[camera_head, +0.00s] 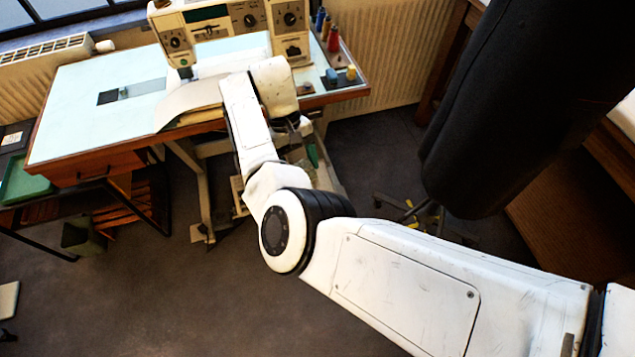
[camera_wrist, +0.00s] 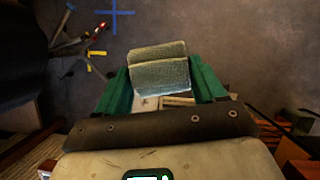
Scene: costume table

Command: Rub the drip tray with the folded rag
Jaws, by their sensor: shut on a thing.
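My gripper (camera_wrist: 160,84) has two green fingers, shut on a folded, grey-green cloth, the folded rag (camera_wrist: 160,68). The rag sticks out past the fingertips, with dark floor behind it. In the head view, my gripper (camera_head: 309,150) hangs past the front right of the sewing table, partly hidden by my arm; I cannot clearly make out the rag there. A shallow green tray (camera_head: 22,182) lies at the far left, cut by the picture edge. I cannot tell whether it is the drip tray.
The pale-topped sewing table (camera_head: 72,112) carries a sewing machine (camera_head: 222,24) and thread spools (camera_head: 333,38). A dark hanging form (camera_head: 510,100) fills the upper right. A green bin (camera_head: 82,237) stands under the table's left side. Open floor (camera_head: 150,300) lies in front.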

